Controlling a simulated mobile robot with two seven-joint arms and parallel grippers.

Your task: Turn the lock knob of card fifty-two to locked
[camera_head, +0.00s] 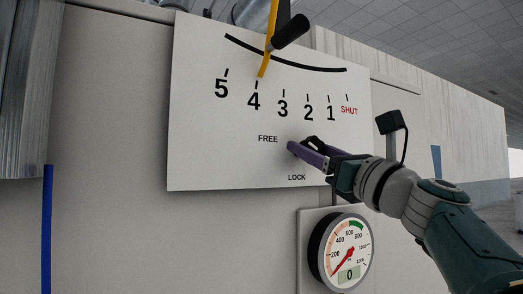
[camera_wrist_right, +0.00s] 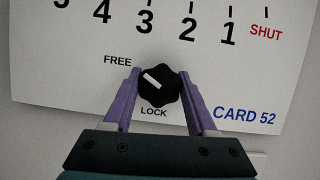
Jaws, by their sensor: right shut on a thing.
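The lock knob (camera_wrist_right: 166,94) of card fifty-two is black and lobed, with a short white mark on its face. In the right wrist view the mark slants up and left, toward the word FREE. The word LOCK stands just below the knob. My right gripper (camera_wrist_right: 160,76) is shut on the knob, one purple finger on each side. In the head view my right gripper (camera_head: 303,148) reaches the white panel (camera_head: 210,145) from the right, and its fingers partly hide the knob. My left gripper is not in view.
Above the knob is a scale from 5 to SHUT. A yellow pointer (camera_head: 267,50) with a black handle (camera_head: 290,32) stands near 4. A round gauge (camera_head: 345,252) reading 0 sits below the panel, under my right arm. CARD 52 is printed at the panel's lower right.

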